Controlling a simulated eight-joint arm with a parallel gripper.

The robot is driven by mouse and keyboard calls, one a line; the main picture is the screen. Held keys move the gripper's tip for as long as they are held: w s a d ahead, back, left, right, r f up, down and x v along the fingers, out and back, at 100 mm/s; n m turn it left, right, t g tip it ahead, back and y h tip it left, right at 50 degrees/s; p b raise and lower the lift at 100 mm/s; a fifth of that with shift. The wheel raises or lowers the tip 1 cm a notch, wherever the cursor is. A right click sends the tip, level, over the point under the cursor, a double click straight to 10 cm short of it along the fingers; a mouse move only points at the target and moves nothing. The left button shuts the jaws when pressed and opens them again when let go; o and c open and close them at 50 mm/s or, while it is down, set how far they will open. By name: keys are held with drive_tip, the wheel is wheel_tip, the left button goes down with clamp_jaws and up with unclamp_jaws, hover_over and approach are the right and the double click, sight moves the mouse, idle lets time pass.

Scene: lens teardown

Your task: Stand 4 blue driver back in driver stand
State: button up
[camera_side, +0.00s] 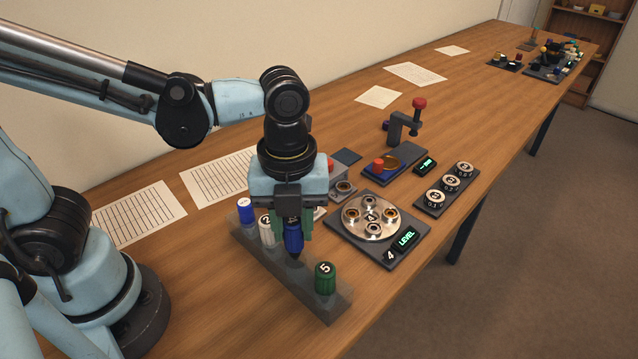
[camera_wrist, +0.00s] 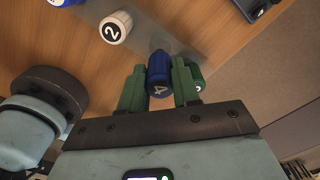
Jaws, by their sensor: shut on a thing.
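The blue driver marked 4 (camera_side: 293,237) is between the green fingers of my gripper (camera_side: 293,226), which is shut on it. It also shows in the wrist view (camera_wrist: 159,76), with its number 4 facing the camera. In the side view it is upright over the grey driver stand (camera_side: 333,302), between the white driver 2 and the green driver 5. Its lower end is dark and close to the stand; I cannot tell whether it is in a hole. The stand also holds a blue driver (camera_side: 245,210), a white driver 2 (camera_side: 267,229) and a green driver 5 (camera_side: 325,277).
A round plate on a dark base (camera_side: 420,245) with a LEVEL display stands right of the stand. Behind it are a small press (camera_side: 405,125) and a block with several numbered weights (camera_side: 418,208). Paper sheets (camera_side: 140,214) lie along the wall. The table's front edge is near the stand.

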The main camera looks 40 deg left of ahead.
sight(295, 245)
drive_tip(key=shift+f, duration=0.15)
drive_tip(key=shift+f, duration=1.85)
drive_tip(key=shift+f, duration=0.4)
drive_tip(key=o, duration=1.1)
drive_tip(key=shift+c, duration=0.2)
drive_tip(key=shift+o, duration=0.3)
drive_tip(key=o, duration=0.4)
drive_tip(key=shift+r, duration=3.5)
